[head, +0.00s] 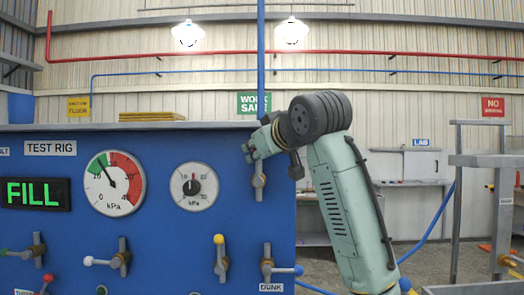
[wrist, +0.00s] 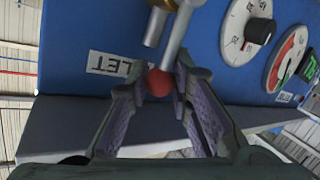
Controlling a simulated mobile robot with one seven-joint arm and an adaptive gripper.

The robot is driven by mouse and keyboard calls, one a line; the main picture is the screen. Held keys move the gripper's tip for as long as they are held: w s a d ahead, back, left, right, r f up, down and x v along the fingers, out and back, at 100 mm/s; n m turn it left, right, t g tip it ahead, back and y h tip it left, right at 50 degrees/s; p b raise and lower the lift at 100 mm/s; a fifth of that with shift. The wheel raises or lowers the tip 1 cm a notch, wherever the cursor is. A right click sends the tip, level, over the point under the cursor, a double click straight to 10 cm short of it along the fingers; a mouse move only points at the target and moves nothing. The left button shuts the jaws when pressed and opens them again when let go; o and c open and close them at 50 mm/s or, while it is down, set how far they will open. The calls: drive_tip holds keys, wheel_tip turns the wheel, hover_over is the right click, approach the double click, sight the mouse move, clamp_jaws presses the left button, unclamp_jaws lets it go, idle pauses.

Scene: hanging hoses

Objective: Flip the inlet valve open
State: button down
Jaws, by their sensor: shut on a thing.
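The inlet valve is on the blue test rig panel. In the wrist view its grey lever (wrist: 178,35) runs from a brass hub at the top edge to a red knob (wrist: 159,83). A shorter grey stub (wrist: 155,27) is beside it. A white label (wrist: 115,65) ending in "LET" is at left. My gripper (wrist: 163,90) has its fingers on either side of the red knob, shut on it. In the head view my gripper (head: 252,152) is at the panel's upper right. It hides the knob; a grey valve part (head: 259,181) shows below it.
Lower on the panel are levers with white (head: 88,261), yellow (head: 218,239), blue (head: 298,270) and other knobs. A large gauge (head: 114,182), a small gauge (head: 195,187) and a FILL display (head: 35,193) are to the left. A blue pipe (head: 261,60) rises above my gripper.

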drive_tip(key=c, duration=1.4)
unclamp_jaws()
drive_tip(key=v, duration=1.2)
